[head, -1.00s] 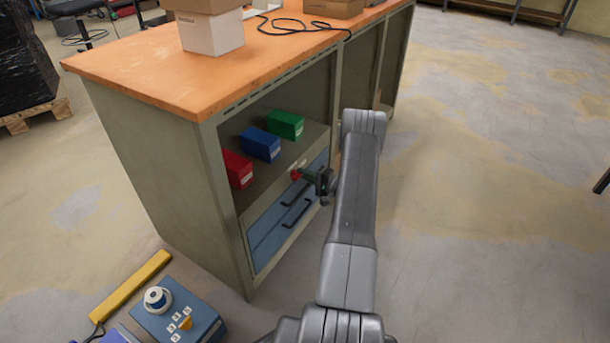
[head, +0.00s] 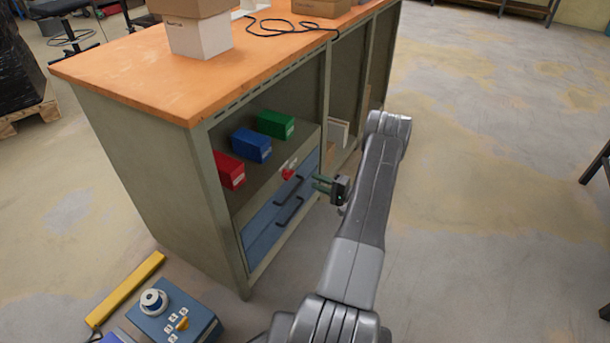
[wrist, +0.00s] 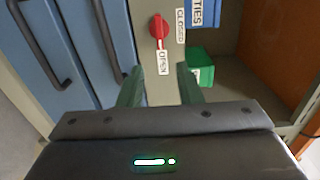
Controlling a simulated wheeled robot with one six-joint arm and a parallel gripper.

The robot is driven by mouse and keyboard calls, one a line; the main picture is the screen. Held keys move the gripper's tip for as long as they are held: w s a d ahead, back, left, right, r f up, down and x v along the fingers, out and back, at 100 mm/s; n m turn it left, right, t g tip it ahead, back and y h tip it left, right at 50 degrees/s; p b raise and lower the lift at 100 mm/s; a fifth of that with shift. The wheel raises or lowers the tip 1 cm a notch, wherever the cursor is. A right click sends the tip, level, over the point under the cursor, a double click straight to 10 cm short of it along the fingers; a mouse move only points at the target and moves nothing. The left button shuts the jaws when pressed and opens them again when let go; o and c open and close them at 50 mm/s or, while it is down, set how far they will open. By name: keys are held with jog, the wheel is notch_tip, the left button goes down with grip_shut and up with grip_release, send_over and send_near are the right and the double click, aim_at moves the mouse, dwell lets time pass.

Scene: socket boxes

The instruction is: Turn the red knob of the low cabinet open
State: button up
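The red knob (head: 288,174) sits on the pale strip above the blue drawers on the low cabinet's front. In the wrist view the red knob (wrist: 156,28) has its narrow, pale-marked end pointing down at the OPEN label (wrist: 163,62). The CLOSED label (wrist: 180,25) is to its right. My gripper (head: 319,184) is a short way to the right of the knob in the head view, apart from it. In the wrist view my gripper (wrist: 160,80) has its two green fingers apart, with nothing between them, below the knob.
The cabinet (head: 150,180) has an orange top with boxes and a cable. Red (head: 230,169), blue (head: 251,145) and green (head: 275,124) bins stand on the shelf over the drawers (head: 268,235). A blue control box (head: 180,320) is at lower left.

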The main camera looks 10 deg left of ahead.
aim_at(289, 175)
jog(key=shift+p+v, duration=0.3)
jog(key=shift+v, duration=2)
jog(key=b+x, duration=0.3)
jog(key=x, duration=1.1)
jog(key=shift+d, duration=0.1)
